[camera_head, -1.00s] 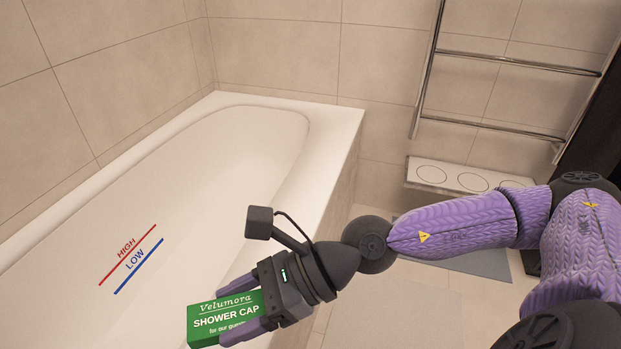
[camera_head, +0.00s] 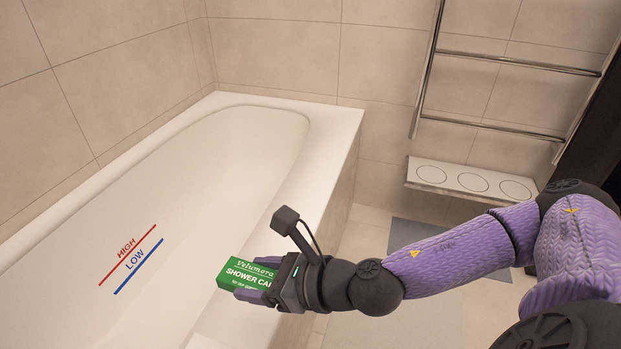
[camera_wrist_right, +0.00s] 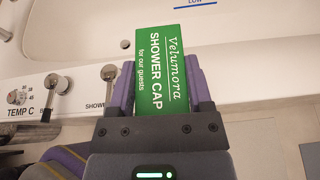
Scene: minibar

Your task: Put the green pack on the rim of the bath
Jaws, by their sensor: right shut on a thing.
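The green pack (camera_head: 247,272) is a small box reading "Velumora SHOWER CAP". My right gripper (camera_head: 255,283) is shut on it, over the near part of the rim of the bath (camera_head: 285,200). In the right wrist view the pack (camera_wrist_right: 162,70) sits between the purple fingers of my right gripper (camera_wrist_right: 160,95), with the white bath behind it. I cannot tell whether the pack touches the rim. The bath (camera_head: 235,150) is white, with red HIGH and blue LOW lines on its inside. My left gripper is not in view.
A control panel (camera_wrist_right: 65,92) with knobs marked TEMP C shows in the right wrist view. A metal towel rail (camera_head: 510,60) and a low shelf with round marks (camera_head: 472,181) are at the right. The far part of the rim is clear.

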